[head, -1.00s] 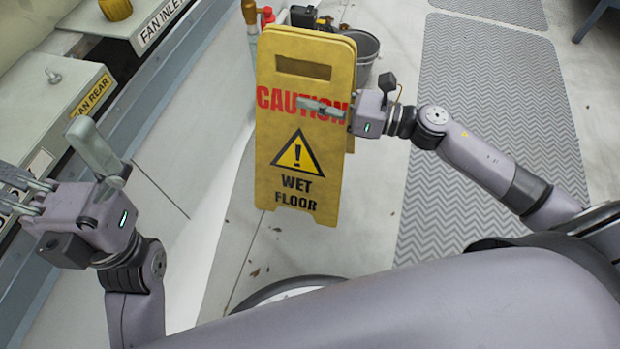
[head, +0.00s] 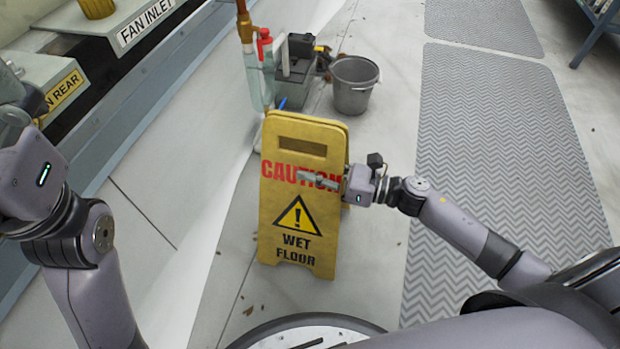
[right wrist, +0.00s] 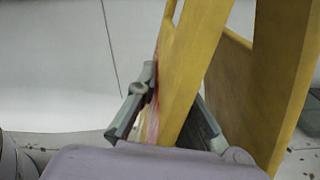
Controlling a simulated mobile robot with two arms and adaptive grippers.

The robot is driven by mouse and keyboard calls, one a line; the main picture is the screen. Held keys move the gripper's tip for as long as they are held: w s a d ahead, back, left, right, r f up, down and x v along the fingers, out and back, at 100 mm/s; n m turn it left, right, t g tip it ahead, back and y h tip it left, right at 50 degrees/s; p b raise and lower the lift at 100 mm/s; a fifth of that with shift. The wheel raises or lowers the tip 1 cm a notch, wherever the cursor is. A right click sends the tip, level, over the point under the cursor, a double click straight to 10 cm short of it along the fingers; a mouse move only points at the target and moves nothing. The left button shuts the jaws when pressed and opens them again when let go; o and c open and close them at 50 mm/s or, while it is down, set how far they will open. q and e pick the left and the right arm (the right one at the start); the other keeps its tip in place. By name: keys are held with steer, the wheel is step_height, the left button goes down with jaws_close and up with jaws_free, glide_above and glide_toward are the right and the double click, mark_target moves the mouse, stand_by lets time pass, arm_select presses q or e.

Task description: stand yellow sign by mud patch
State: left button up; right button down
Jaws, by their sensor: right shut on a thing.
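The yellow caution sign (head: 297,246) is upright in the middle of the head view, its lettered face toward me. My right gripper (head: 322,181) is shut on the edge of its front panel at the height of the red word. The right wrist view shows the fingers (right wrist: 165,110) on both sides of one yellow panel (right wrist: 192,70), with the second panel (right wrist: 270,90) behind, spread a little apart. I cannot tell whether the sign's feet touch the floor. My left gripper (head: 22,110) is at the left edge, partly cut off. No mud patch is clear; small brown flecks lie on the floor.
A metal bucket (head: 354,88) and a dark box-shaped tool (head: 298,62) stand behind the sign. A pipe with a red valve (head: 262,45) rises beside them. Grey chevron mats (head: 490,150) cover the right floor. The fan cabinet (head: 120,75) borders the left.

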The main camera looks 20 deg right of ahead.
steer(key=shift+f, duration=0.35)
steer(key=c, duration=2.2)
jaws_free()
steer(key=shift+f, duration=0.25)
steer(key=o, duration=0.5)
steer(key=shift+r, duration=0.1)
